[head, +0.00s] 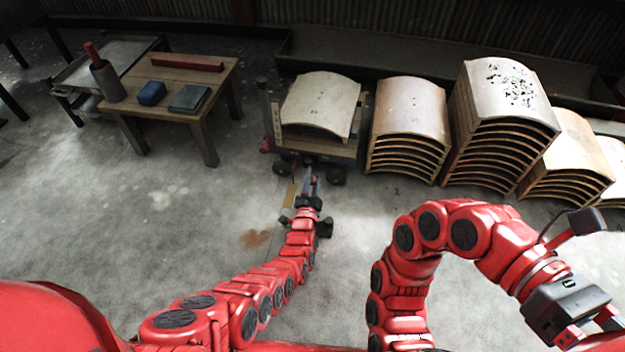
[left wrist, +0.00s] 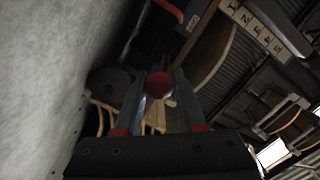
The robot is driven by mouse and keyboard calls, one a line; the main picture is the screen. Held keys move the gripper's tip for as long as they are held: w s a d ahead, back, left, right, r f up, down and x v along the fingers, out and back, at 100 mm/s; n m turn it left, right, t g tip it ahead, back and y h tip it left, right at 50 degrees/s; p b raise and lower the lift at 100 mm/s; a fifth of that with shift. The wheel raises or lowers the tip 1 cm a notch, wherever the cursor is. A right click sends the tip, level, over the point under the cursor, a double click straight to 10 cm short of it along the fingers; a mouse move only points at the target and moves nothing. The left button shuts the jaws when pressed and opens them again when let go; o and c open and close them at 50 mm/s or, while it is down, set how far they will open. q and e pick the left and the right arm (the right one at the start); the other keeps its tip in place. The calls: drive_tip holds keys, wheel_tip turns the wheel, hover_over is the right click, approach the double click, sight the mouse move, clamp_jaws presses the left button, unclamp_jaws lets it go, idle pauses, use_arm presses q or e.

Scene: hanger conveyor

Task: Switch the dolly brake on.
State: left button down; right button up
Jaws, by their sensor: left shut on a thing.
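The dolly (head: 318,143) is a low wooden cart on dark wheels at the back centre, loaded with a pale curved panel (head: 322,103). My left gripper (head: 308,174) reaches low to the dolly's near side, between its wheels. In the left wrist view a round red knob (left wrist: 159,85) sits between the two fingers of my left gripper (left wrist: 160,95), which is shut on it. The knob appears to be the brake handle; its lever is hidden. A dolly wheel (left wrist: 110,80) shows beside it. My right gripper (head: 588,328) is at the lower right, fingertips cut off by the frame.
Stacks of curved panels (head: 408,110) stand right of the dolly. A wooden table (head: 190,72) at the left holds a blue box (head: 151,93), a dark green item (head: 189,98) and a red bar (head: 187,63). The concrete floor (head: 120,210) is clear in front.

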use_arm(q)
drive_tip(key=shift+w+r, duration=0.1)
drive_tip(key=shift+r, duration=0.1)
drive_tip(key=c, duration=0.5)
unclamp_jaws()
drive_tip(key=shift+f, duration=0.1)
drive_tip(key=shift+a, duration=0.1)
